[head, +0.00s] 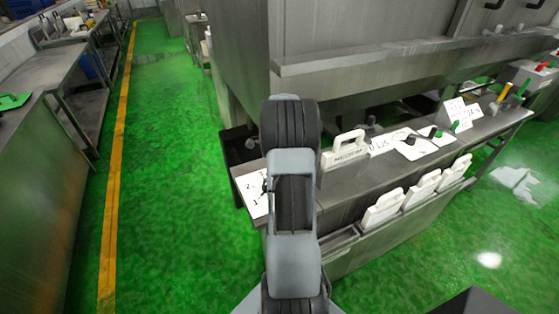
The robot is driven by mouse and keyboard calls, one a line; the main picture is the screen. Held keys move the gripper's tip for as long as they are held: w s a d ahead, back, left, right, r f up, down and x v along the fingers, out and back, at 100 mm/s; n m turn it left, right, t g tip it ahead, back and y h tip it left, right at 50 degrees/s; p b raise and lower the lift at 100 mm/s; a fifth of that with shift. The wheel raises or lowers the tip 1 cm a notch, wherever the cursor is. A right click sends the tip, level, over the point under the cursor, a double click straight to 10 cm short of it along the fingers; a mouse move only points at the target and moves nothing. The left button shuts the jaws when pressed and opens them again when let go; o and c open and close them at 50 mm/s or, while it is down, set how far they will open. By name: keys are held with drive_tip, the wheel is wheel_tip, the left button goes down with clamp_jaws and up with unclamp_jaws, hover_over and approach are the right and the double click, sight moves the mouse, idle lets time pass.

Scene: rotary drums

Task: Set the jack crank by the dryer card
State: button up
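My arm rises through the middle of the head view and covers part of the steel bench (350,185). My gripper does not show. A white card (250,188) with dark marks lies at the bench's left end, partly behind my arm. Another white card (385,144) lies farther right, with small writing. A white sheet (418,146) beside it carries black and green handles. A small white card (459,114) with writing leans upright behind. I cannot tell which card is the dryer card. I cannot pick out the jack crank for sure, nor its setting.
A white handled block (345,151) stands on the bench right of my arm. Several similar blocks (383,209) sit in the front trough. Yellow (500,97) and green levers are at the far right. Green floor is open left, beside a yellow line (112,190).

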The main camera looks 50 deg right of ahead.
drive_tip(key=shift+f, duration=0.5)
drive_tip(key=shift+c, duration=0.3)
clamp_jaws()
